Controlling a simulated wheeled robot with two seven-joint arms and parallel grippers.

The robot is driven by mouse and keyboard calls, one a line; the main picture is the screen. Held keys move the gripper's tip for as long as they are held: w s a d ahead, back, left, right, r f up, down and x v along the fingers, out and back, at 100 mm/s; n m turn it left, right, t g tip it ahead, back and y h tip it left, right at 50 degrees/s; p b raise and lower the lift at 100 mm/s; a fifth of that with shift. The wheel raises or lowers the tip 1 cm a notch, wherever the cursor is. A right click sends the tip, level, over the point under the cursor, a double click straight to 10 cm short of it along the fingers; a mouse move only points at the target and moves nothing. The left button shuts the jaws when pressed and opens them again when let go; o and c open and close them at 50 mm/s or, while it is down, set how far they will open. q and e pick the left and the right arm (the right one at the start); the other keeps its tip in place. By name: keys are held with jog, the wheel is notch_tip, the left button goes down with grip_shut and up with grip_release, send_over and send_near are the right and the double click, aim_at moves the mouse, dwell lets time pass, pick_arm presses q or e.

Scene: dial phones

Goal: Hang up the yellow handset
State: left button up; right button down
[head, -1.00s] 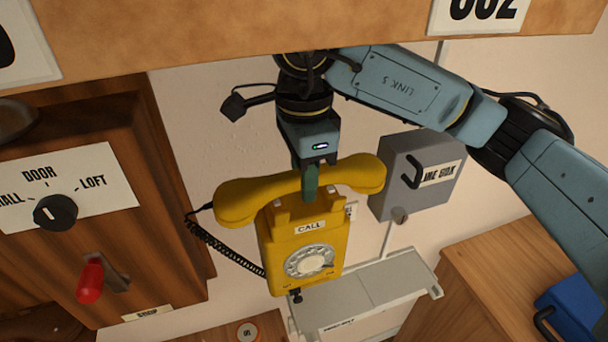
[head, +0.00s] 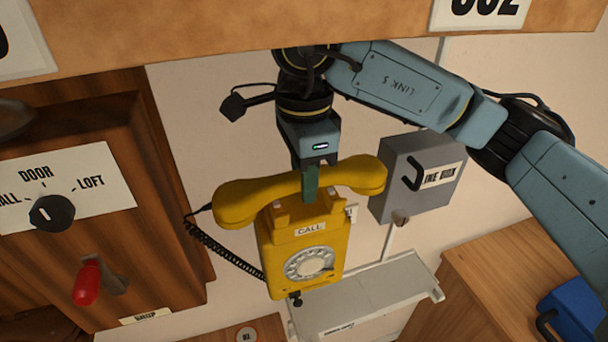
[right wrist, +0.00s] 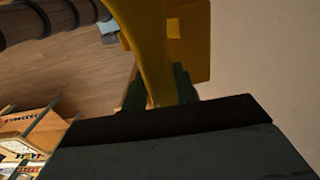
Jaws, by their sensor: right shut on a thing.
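The yellow handset (head: 348,176) lies level across the top of the yellow dial phone (head: 310,240), which is marked CALL and hangs on the pale wall. My right gripper (head: 311,188) comes down from above and is shut on the handset's middle. The handset appears at or just above the cradle prongs; I cannot tell whether it touches them. A black coiled cord (head: 222,250) runs from its left end to the phone's base. In the right wrist view the handset (right wrist: 150,50) passes between the fingers. My left gripper is not in view.
A grey box (head: 420,180) with a black handle is on the wall to the right. A wooden panel with a dial (head: 52,212) and a red lever (head: 88,283) is at left. A pale shelf (head: 370,305) is below the phone. A wooden beam (head: 250,30) crosses the top.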

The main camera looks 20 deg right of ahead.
jog(key=shift+f+b, duration=1.05)
jog(key=shift+f, duration=0.05)
jog(key=c, duration=1)
grip_release()
